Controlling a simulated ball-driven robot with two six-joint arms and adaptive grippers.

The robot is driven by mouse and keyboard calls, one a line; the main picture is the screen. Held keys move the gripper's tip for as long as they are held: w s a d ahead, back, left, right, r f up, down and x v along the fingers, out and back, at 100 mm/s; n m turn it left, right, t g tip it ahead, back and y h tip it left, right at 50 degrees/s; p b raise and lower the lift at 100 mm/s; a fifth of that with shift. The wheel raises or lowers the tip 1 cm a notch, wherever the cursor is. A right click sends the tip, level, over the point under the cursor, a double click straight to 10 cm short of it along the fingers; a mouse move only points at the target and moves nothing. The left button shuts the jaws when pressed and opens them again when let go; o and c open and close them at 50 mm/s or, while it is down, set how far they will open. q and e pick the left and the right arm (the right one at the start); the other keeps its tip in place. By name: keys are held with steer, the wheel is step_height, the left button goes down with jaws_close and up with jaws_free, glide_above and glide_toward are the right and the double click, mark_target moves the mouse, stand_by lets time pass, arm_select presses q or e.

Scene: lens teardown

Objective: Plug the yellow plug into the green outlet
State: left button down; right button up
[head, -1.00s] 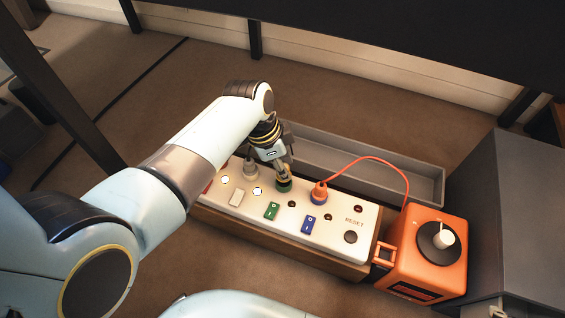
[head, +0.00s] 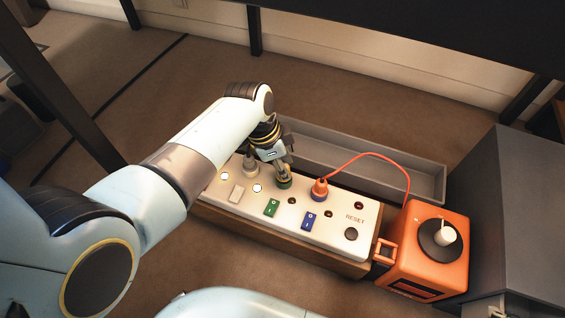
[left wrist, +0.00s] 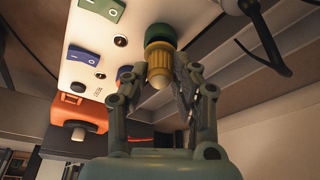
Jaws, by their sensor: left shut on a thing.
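The white outlet panel (head: 335,231) lies on a brown base, with a row of round outlets along its far side and rocker switches in front. My left gripper (head: 284,168) reaches down over the green outlet (head: 284,183). The left wrist view shows the gripper (left wrist: 165,85) shut on the yellow plug (left wrist: 158,62). The plug is in line with the green outlet (left wrist: 160,33) and its front end meets it; whether it is fully seated I cannot tell. In the head view the fingers mostly hide the plug. My right gripper is not in view.
An orange plug (head: 320,186) stands in the blue outlet, its cable running to an orange box (head: 428,250) at right. A grey plug (head: 250,165) sits left of my gripper. A long grey tray (head: 370,173) lies behind the panel; a dark grey cabinet (head: 510,220) stands at right.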

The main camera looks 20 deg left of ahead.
arm_select(q)
steer(key=shift+f, duration=0.5)
stand_by(0.3)
steer(key=c, duration=1)
jaws_free()
steer(key=shift+r, duration=0.1)
